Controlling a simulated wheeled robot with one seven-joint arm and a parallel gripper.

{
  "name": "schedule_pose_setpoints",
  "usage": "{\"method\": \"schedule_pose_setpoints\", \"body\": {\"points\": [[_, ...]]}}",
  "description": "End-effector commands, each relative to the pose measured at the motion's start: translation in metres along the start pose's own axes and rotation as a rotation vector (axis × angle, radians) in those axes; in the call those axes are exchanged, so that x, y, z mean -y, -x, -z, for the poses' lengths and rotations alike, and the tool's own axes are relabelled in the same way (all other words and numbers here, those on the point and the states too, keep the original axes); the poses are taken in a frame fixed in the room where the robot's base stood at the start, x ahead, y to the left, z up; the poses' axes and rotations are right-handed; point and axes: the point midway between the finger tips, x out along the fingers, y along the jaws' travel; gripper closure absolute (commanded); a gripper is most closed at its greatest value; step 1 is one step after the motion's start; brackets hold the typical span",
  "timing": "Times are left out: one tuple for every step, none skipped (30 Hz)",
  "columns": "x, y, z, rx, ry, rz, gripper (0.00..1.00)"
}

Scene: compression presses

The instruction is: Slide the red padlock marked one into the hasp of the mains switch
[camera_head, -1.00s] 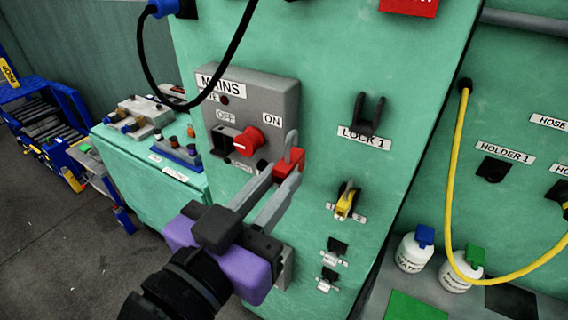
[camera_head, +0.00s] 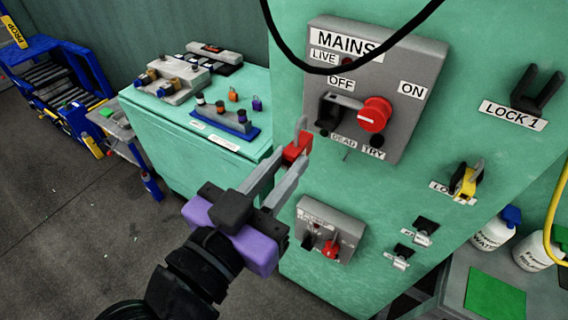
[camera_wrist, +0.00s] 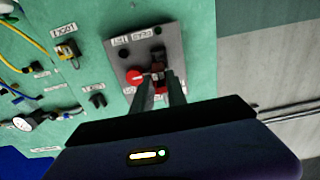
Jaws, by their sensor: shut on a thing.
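The red padlock (camera_head: 296,146) is gripped between the fingertips of my gripper (camera_head: 293,157), with its grey shackle pointing up. Its number cannot be read. The grey mains switch box (camera_head: 415,75) is on the green cabinet front, with a red knob (camera_head: 374,114) and a black hasp (camera_head: 327,114) left of the knob. In the head view the padlock is below and left of the hasp, seen apart from it. In the wrist view the padlock (camera_wrist: 158,90) shows between the fingers, overlapping the dark hasp area, so the gap in depth cannot be told.
A smaller grey switch box (camera_head: 345,228) is below the mains box. The LOCK 1 hook (camera_head: 537,92) is empty; a yellow padlock (camera_head: 466,181) hangs below it. A black cable (camera_head: 300,62) crosses the mains box. A green bench (camera_head: 195,150) stands left.

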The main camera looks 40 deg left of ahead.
Motion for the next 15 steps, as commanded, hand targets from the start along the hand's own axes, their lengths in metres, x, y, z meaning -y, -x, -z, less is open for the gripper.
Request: {"method": "schedule_pose_setpoints", "body": {"points": [[0.0, 0.0, 0.001, -0.001, 0.0, 0.001, 1.0], [0.0, 0.0, 0.001, -0.001, -0.001, 0.001, 1.0], [0.0, 0.0, 0.0, -0.001, -0.001, 0.0, 1.0], [0.0, 0.0, 0.0, -0.001, -0.001, 0.0, 1.0], [0.0, 0.0, 0.0, -0.001, -0.001, 0.0, 1.0], [0.0, 0.0, -0.001, -0.001, -0.001, 0.0, 1.0], [0.0, 0.0, -0.001, -0.002, -0.002, 0.0, 1.0], [0.0, 0.0, -0.001, -0.002, -0.001, 0.0, 1.0], [0.0, -0.003, 0.0, -0.001, -0.001, 0.0, 1.0], [0.0, -0.006, 0.0, -0.001, 0.0, 0.0, 1.0], [0.0, -0.008, 0.0, -0.001, 0.0, 0.0, 1.0], [0.0, -0.011, 0.001, -0.002, 0.0, -0.001, 1.0], [0.0, -0.014, 0.001, -0.002, 0.0, -0.001, 1.0], [0.0, -0.017, 0.0, -0.002, 0.0, -0.001, 1.0], [0.0, -0.021, 0.0, -0.001, 0.0, -0.001, 1.0]]}}
